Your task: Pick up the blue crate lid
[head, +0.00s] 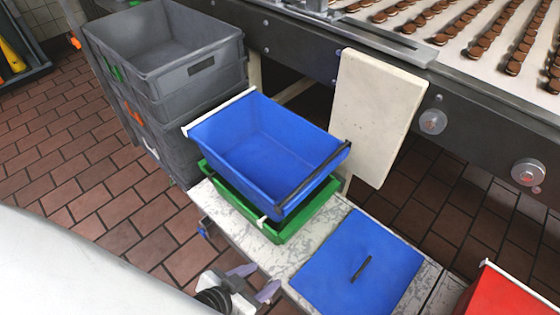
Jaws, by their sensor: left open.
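The blue crate lid (335,252) is a flat blue square lying on the pale marble-look surface at the lower middle. A dark bar handle (361,269) stands out at its middle. My left gripper (256,280) is at the bottom, left of the lid and apart from it. Its two grey fingers are spread, with nothing between them. The blue crate (262,140) is behind the lid to the left, open and empty, on top of a green crate (300,222). My right gripper does not show.
Grey crates (180,60) are stacked at the upper left. A red crate or lid (500,293) is partly cut off at lower right. A conveyor (420,62) with rows of brown round biscuits runs along the back, and a cream panel (375,115) hangs from its front.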

